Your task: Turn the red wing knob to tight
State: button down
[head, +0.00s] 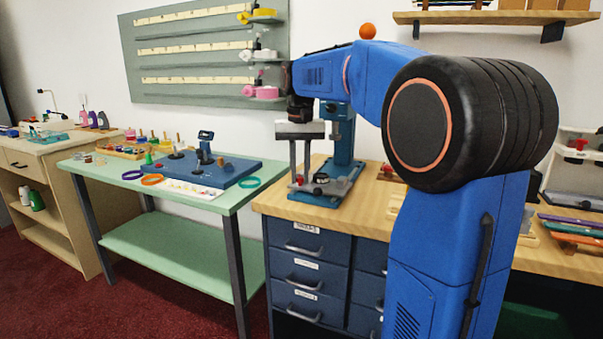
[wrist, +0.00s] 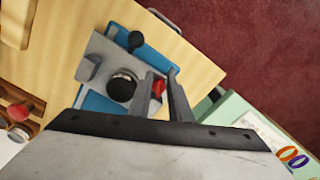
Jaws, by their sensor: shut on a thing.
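The red wing knob (wrist: 158,88) shows in the wrist view between the two grey fingers of my gripper (wrist: 162,76). My gripper is shut on it. In the head view the red knob (head: 299,179) is a small patch between the fingertips of my gripper (head: 300,176), low at the front left of a blue press-like fixture (head: 343,133). The fixture stands upright on the wooden counter. The fingers point down and partly hide the knob. I cannot read any tight mark or the wing's exact angle.
A dark round knob (wrist: 122,86) sits beside the red knob on the fixture. A mint table (head: 243,199) with a blue board (head: 215,174) stands to the left. Blue drawers (head: 306,265) are under the wooden counter (head: 269,202). Red floor shows in front.

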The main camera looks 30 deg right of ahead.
jog(key=m, duration=0.5)
jog(key=shift+w+a, duration=0.2)
jog(key=shift+a, duration=0.1)
jog(key=shift+m, duration=0.3)
jog(key=c, duration=1.9)
grip_release()
jog(key=shift+c, duration=0.2)
jog(key=shift+r, duration=0.15)
notch_tip(320, 180, up, 17)
jog(key=shift+r, duration=0.1)
